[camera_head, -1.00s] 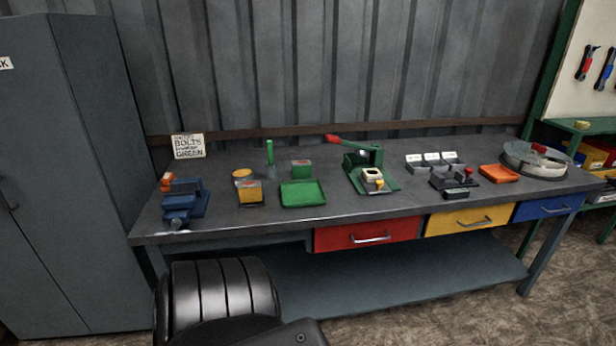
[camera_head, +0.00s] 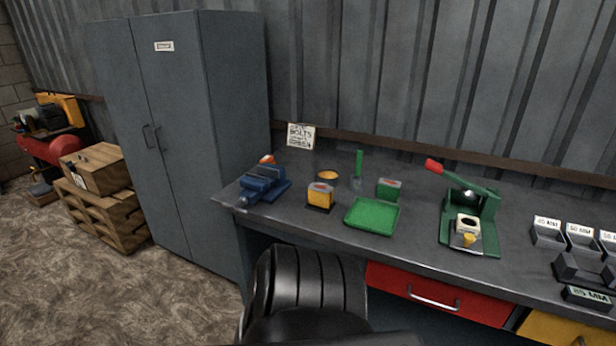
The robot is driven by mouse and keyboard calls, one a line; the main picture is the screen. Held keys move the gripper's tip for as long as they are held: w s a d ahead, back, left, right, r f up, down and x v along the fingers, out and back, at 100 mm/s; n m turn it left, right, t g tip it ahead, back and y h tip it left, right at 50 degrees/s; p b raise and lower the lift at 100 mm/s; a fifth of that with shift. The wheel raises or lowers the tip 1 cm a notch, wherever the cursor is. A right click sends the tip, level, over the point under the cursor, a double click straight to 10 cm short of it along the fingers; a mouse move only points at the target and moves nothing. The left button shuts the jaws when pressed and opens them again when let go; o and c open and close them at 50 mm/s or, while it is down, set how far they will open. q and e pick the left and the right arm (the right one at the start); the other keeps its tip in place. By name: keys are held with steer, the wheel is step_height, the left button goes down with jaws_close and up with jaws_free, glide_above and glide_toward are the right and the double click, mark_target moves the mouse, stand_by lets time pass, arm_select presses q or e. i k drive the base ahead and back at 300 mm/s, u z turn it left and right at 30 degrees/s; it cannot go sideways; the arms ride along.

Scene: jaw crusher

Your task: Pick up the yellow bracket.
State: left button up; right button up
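I cannot clearly make out a yellow bracket. A small yellow piece (camera_head: 469,240) sits at the front of the green press (camera_head: 487,215), just below a cream block with a dark hole; its shape is too small to tell. A yellow box (camera_head: 320,197) with a reddish top stands on the bench left of the green tray (camera_head: 372,216). A round yellow-orange dish (camera_head: 328,175) is just behind that box. Neither of my grippers is in view.
The dark workbench (camera_head: 410,258) has a blue vise (camera_head: 264,187) at its left end. A black padded chair (camera_head: 305,290) stands before it. A grey cabinet (camera_head: 190,140) is left of the bench. Wooden crates (camera_head: 100,205) stand farther left. Labelled grey bins (camera_head: 547,235) are at right.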

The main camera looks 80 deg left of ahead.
mark_target(318, 195)
steer(key=u, duration=1)
steer(key=i, duration=0.95)
steer(key=u, duration=0.9)
